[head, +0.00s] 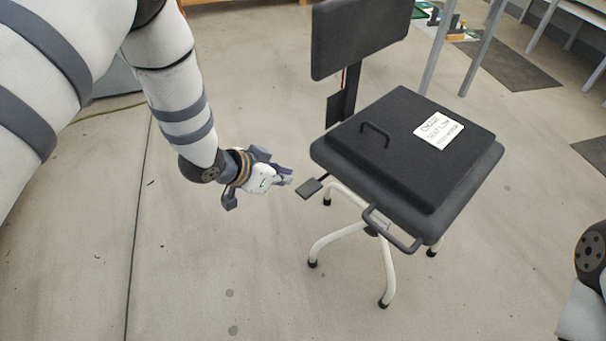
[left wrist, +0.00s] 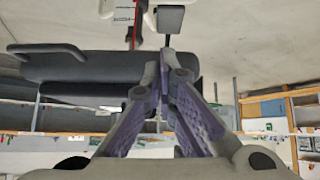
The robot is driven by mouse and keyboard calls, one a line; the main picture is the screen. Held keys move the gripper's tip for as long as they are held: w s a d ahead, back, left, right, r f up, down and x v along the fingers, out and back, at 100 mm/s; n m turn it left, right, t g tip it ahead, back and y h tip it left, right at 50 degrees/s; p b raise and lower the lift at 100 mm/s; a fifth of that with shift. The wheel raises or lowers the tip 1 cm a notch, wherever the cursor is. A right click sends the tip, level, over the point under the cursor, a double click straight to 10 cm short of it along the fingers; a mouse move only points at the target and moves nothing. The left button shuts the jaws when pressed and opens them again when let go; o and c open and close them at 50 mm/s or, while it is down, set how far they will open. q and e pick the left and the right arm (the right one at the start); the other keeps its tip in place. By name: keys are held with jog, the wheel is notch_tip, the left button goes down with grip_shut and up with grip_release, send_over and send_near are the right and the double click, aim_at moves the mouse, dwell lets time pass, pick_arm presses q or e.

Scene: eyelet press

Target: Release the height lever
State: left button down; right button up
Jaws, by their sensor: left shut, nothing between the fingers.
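The height lever (head: 309,188) is a short dark paddle on a thin rod. It sticks out from under the left side of the black chair seat (head: 447,180). In the left wrist view the lever paddle (left wrist: 170,19) is at the top, just beyond my fingertips. My left gripper (head: 288,178) is shut and empty, its purple-grey fingers pointing right at the lever from the left. A small gap shows between fingertips and paddle in the head view; I cannot tell whether they touch in the wrist view (left wrist: 165,56). My right gripper is out of view.
The chair has a backrest (head: 358,37), a front grab bar (head: 392,229), a handle (head: 375,133) and a white label (head: 439,130) on its seat, and pale legs (head: 386,272). The floor left of and in front of it is clear. White table legs (head: 483,48) stand behind.

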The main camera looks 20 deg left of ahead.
pick_arm(q)
jog(key=shift+w+a+r, duration=0.1)
jog(key=shift+w+r, duration=0.6)
jog(key=shift+w, duration=0.2)
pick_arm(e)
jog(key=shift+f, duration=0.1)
pick_arm(q)
jog(key=b, duration=0.2)
send_over(307, 191)
jog(key=f, duration=0.7)
jog(key=shift+s+a, duration=0.1)
jog(key=shift+s, duration=0.3)
jog(key=f, duration=0.1)
jog(key=f+b, duration=0.1)
jog(key=f, duration=0.1)
jog(key=shift+w+f, duration=0.2)
jog(key=shift+w, duration=0.2)
jog(key=shift+f, duration=0.35)
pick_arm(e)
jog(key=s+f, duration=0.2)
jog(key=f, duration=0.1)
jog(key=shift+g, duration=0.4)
